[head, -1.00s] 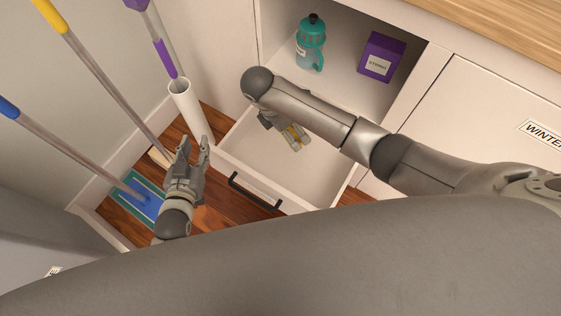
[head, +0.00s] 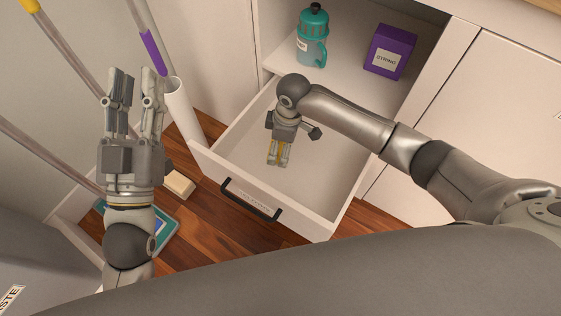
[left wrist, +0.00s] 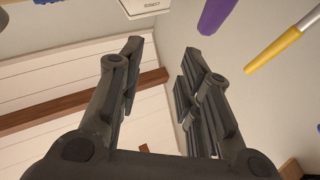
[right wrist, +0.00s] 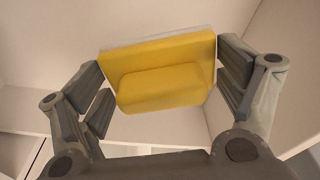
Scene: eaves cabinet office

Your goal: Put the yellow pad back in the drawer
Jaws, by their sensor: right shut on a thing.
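The yellow pad (right wrist: 165,75) is between the fingers of my right gripper (right wrist: 160,85) in the right wrist view. In the head view my right gripper (head: 278,155) is inside the open drawer (head: 320,172), shut on the pad, with only a thin strip of yellow showing between the fingers. Whether the pad touches the drawer floor cannot be told. The drawer is pulled out, with a black handle (head: 250,200) on its front. My left gripper (head: 134,90) is open and empty, left of the drawer; its fingers also show in the left wrist view (left wrist: 155,95).
A teal bottle (head: 313,38) and a purple box labelled STRING (head: 389,52) stand on the shelf above the drawer. A white tube (head: 182,110) and several poles stand at the left. A pale block (head: 180,184) lies on the wooden floor.

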